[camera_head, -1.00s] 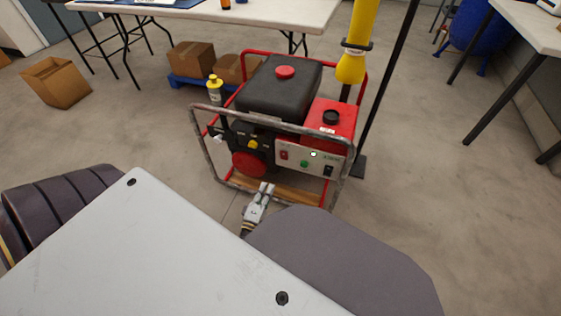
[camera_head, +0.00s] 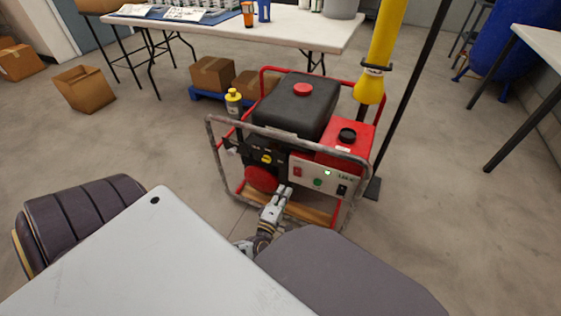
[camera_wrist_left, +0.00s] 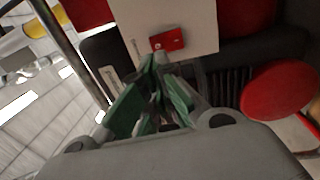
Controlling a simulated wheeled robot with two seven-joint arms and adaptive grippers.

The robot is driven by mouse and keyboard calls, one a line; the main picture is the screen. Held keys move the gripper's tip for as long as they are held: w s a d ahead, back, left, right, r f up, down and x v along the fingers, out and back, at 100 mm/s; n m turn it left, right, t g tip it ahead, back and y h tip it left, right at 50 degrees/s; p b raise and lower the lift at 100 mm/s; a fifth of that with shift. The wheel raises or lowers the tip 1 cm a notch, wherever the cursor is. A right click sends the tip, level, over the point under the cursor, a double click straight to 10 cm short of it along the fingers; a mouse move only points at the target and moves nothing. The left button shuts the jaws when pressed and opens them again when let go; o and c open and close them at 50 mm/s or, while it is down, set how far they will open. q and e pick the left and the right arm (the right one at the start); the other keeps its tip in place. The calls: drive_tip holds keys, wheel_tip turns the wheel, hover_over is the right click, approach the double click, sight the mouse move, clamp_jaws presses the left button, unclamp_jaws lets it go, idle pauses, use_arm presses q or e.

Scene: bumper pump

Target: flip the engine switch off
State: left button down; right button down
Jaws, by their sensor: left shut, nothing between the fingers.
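The generator (camera_head: 296,105) stands on the floor in a tubular frame, with a black tank and a red top. Its pale control panel (camera_head: 309,181) faces me. The red engine switch (camera_head: 297,171) is at the panel's left side; in the left wrist view the red switch (camera_wrist_left: 167,40) sits on the white panel just beyond the fingertips. Which way the switch is tipped is too small to tell. My left gripper (camera_head: 284,191) is shut and empty, just below and in front of the switch. In the wrist view the left gripper's fingers (camera_wrist_left: 155,62) show green. My right gripper is not in view.
The panel also has a lit indicator (camera_head: 327,173), a green button (camera_head: 317,183) and a black fitting (camera_head: 341,190). The frame's top bar (camera_head: 290,134) runs above the panel. A yellow hose (camera_head: 383,45) rises behind the generator.

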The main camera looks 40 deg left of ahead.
sight(295, 170)
use_arm(q)
drive_tip(key=shift+b+x, duration=1.45)
drive_tip(key=shift+x, duration=2.65)
drive_tip(key=shift+w+r+p, duration=0.15)
drive_tip(key=shift+w+p, duration=0.05)
drive_tip(key=shift+p, duration=0.55)
drive_tip(key=shift+w+a+g+p, duration=0.1)
drive_tip(key=shift+g+p, duration=0.2)
drive_tip(key=shift+p, duration=0.35)
